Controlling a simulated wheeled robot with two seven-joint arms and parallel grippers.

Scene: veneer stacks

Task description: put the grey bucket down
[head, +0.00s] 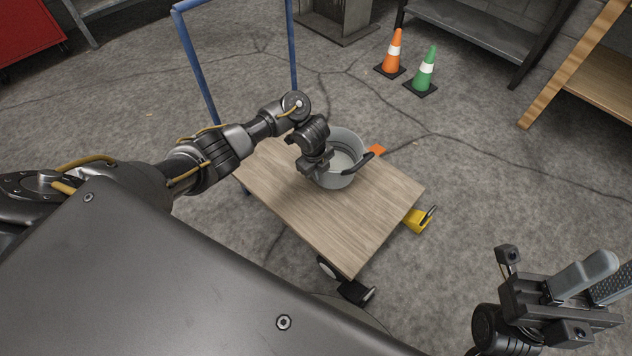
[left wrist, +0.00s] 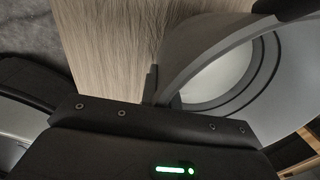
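The grey bucket (head: 345,141) is upright over the wooden deck of a trolley (head: 300,205), with a black handle tilted toward its right side. My left gripper (head: 322,170) is at the bucket's near left rim, and looks shut on its wall. In the left wrist view the bucket (left wrist: 198,62) fills the right side, its wall running to the gripper, with a dark finger beside it. Whether the base touches the deck is hard to tell. The bucket's inside looks empty. My right gripper (head: 600,279) is open and empty at the lower right, away from the trolley.
The trolley has a blue frame handle (head: 197,72) at its far left. An orange piece (head: 376,151) and a yellow one (head: 416,221) show at its edge. An orange cone (head: 392,53) and a green cone (head: 424,72) stand behind on the floor. The near deck is clear.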

